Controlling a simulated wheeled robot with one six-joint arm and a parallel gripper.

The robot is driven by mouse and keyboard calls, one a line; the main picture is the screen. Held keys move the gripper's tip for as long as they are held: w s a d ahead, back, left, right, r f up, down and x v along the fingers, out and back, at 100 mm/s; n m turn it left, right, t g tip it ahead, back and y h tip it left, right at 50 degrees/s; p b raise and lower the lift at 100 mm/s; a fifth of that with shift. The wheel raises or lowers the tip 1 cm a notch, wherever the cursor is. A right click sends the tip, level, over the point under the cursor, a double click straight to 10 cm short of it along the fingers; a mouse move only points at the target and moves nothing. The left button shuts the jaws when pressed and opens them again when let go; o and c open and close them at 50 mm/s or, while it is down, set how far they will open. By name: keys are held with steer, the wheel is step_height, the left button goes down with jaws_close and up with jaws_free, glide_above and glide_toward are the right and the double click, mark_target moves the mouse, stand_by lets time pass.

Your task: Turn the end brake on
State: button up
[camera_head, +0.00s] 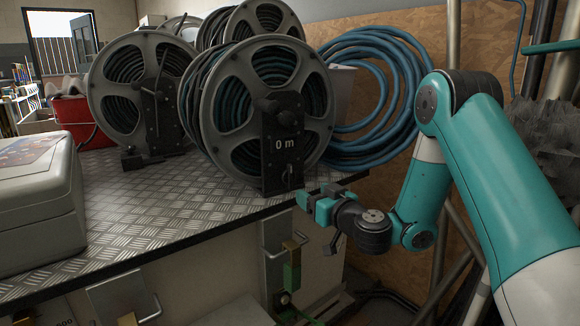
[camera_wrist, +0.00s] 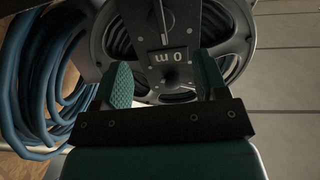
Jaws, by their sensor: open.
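The end hose reel (camera_head: 258,115) stands at the right end of the metal-topped bench, with a dark bracket marked "0 m" (camera_head: 283,143) on its front. A small lever (camera_head: 288,178), which looks like its brake, sits low on the bracket below the marking. The wrist view shows the reel (camera_wrist: 235,50) upside down, with a thin lever-like part (camera_wrist: 167,18) near the top edge. My gripper (camera_head: 311,203) is just right of and below the bracket, apart from it. Its teal fingers (camera_wrist: 164,82) are open with nothing between them. I cannot tell the lever's exact setting.
Other reels (camera_head: 140,95) stand to the left and behind. A coil of blue hose (camera_head: 400,100) hangs on the wooden wall to the right. A grey-green case (camera_head: 38,205) and a red bucket (camera_head: 75,122) are at the left. The bench top's front (camera_head: 170,215) is clear.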

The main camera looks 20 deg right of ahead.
mark_target(291, 179)
steer(key=w+p, duration=0.2)
steer(key=w, duration=0.1)
steer(key=w+a+p, duration=0.1)
steer(key=w+p, duration=0.2)
steer(key=w+a+p, duration=0.1)
steer(key=w+p, duration=0.2)
steer(key=w, duration=0.1)
steer(key=shift+a+r, duration=0.1)
steer(key=shift+w, duration=0.65)
steer(key=shift+c, duration=0.4)
steer(key=c, duration=0.8)
